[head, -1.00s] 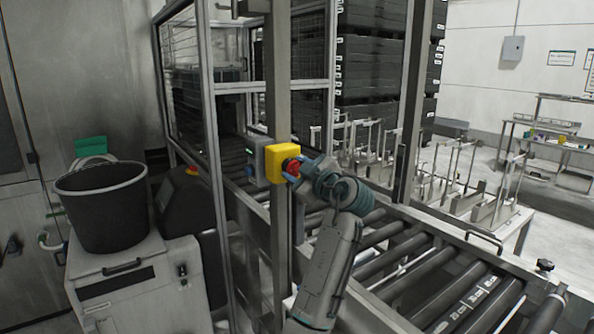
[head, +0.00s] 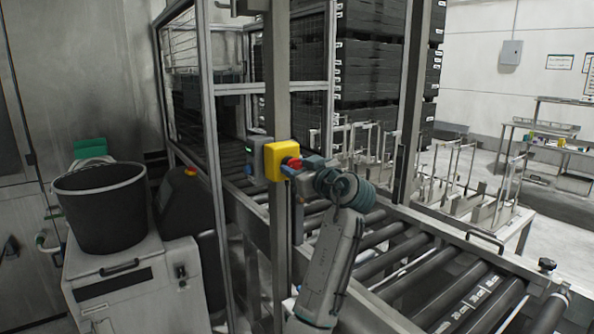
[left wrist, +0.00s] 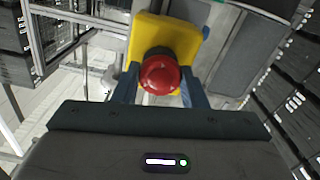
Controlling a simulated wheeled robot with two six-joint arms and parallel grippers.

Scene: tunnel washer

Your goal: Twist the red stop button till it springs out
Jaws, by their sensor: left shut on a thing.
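The red stop button (head: 292,163) sits on the face of a yellow box (head: 273,164) fixed to a grey metal post. In the left wrist view the round red button (left wrist: 160,74) shows in front of the yellow box (left wrist: 176,36), which looks tilted there. My left gripper (head: 290,169) is at the button, with its blue fingers on either side of it. In the left wrist view the left gripper (left wrist: 160,82) is shut on the button, one finger at each side. My right gripper is in neither view.
A grey control box (head: 256,158) is just left of the yellow box. The roller conveyor (head: 400,275) runs below and right of my arm. A black bucket (head: 100,212) stands on a white cabinet at the left. Metal frame posts stand close by.

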